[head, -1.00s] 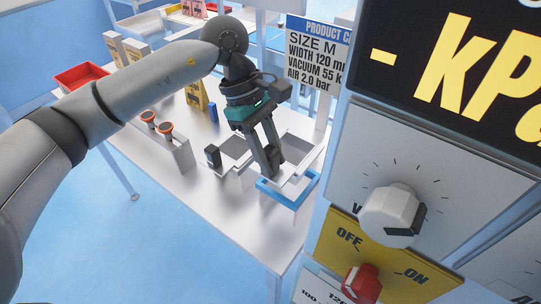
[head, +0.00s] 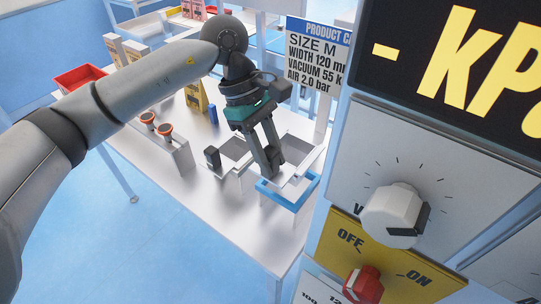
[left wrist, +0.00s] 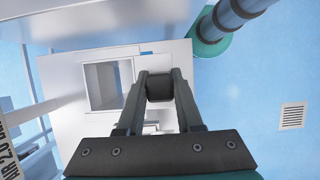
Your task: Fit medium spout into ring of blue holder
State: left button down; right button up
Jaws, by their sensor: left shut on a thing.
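My left gripper (head: 270,163) points down over the front right of the white table, just behind the blue holder (head: 288,202), a blue frame at the table's front edge. In the left wrist view, its fingers (left wrist: 159,92) are shut on a dark grey piece (left wrist: 159,87). I take this piece for the medium spout, but the fingers hide most of it, and I cannot tell whether it touches the holder's ring. Two orange-rimmed dark spouts (head: 148,117) (head: 165,131) sit in a white rack at the table's left. My right gripper is not in view.
A red bin (head: 80,78) stands far left. A control panel with a white knob (head: 394,213) fills the right foreground.

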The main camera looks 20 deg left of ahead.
pick_arm(q)
jog(key=shift+f, duration=0.1)
jog(key=shift+f+b, duration=0.3)
jog(key=shift+b, duration=0.15)
notch_tip(320, 180, down, 9)
jog(key=b, duration=0.8)
jog(key=shift+b, duration=0.35)
dwell(1.9)
jog(key=shift+c, duration=2.4)
grip_release()
jog(key=p+v, duration=0.1)
jog(key=v, duration=1.4)
jog(key=shift+r, duration=0.15)
